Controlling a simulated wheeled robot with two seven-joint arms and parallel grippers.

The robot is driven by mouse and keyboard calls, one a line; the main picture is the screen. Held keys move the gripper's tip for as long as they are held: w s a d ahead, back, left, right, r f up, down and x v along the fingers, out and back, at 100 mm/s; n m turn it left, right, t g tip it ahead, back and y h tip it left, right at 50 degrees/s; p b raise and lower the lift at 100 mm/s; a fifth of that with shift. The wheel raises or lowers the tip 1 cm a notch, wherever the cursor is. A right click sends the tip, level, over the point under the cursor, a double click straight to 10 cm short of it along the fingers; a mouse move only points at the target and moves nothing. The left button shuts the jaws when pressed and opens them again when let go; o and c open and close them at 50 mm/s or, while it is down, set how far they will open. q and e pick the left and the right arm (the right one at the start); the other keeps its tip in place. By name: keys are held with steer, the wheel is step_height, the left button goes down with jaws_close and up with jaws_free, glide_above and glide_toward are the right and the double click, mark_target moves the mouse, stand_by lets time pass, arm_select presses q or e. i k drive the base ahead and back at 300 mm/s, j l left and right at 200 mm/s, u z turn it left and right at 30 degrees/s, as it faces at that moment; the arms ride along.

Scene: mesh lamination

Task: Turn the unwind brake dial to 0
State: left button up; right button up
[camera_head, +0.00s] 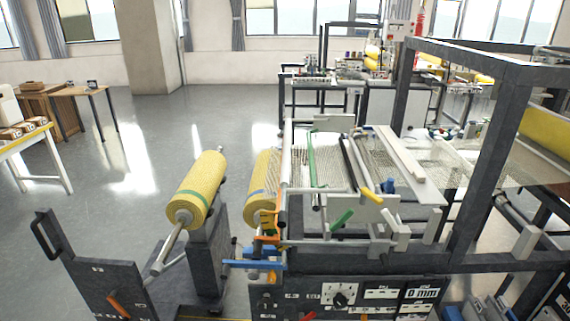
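A black dial knob (340,298) sits on a square white plate on the dark front panel (265,300) of the machine, at the bottom middle. Marks ring the knob, but they are too small to read, so I cannot tell its setting or confirm that it is the unwind brake dial. A white display (421,293) to its right reads 0 MM. A yellow mesh roll (204,188) with a green band is on a shaft at the left, and a second yellow roll (262,185) stands beside it. Neither of my grippers is in view.
A dark panel with an orange lever (118,303) stands at the bottom left. A green handle (342,219) and a yellow handle (371,195) stick out above the front panel. A dark frame post (488,170) rises at the right. The floor (140,160) at the left is clear.

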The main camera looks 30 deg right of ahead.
mark_target(340, 301)
steer(key=z, duration=1.4)
